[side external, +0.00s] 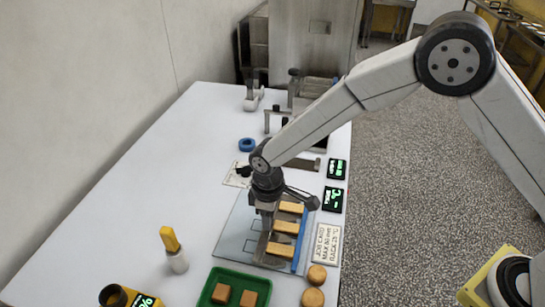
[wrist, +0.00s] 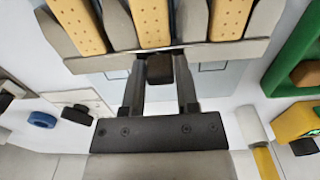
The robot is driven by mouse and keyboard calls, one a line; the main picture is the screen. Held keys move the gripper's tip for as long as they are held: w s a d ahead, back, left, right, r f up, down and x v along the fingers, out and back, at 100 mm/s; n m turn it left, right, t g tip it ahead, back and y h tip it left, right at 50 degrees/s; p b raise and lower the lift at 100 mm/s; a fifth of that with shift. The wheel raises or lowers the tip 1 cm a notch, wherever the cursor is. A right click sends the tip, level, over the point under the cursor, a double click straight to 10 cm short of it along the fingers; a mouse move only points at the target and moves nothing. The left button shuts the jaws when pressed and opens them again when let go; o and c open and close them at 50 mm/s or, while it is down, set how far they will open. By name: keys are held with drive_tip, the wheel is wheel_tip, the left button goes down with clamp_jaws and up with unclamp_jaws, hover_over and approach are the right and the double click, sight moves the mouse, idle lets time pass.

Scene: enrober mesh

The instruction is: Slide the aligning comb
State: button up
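The grey aligning comb (wrist: 215,50) shows in the wrist view, with its teeth between and beside the yellow bars (wrist: 150,22). Its dark handle block (wrist: 160,68) sits between my fingertips. My gripper (wrist: 160,75) appears shut on that handle, with a finger close against each side. In the side external view my gripper (side external: 265,225) points down at the left ends of three yellow bars (side external: 284,227), which lie in a row on a pale plate (side external: 232,232). The comb is mostly hidden there by my gripper. A blue strip (side external: 300,240) runs along the bars' right ends.
A green tray (side external: 210,285) with two brown pieces stands at the near edge. A blue ring (side external: 246,145), two dark displays (side external: 333,199) and a job card (side external: 326,244) are around the plate.

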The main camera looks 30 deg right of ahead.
clamp_jaws()
idle(1.1)
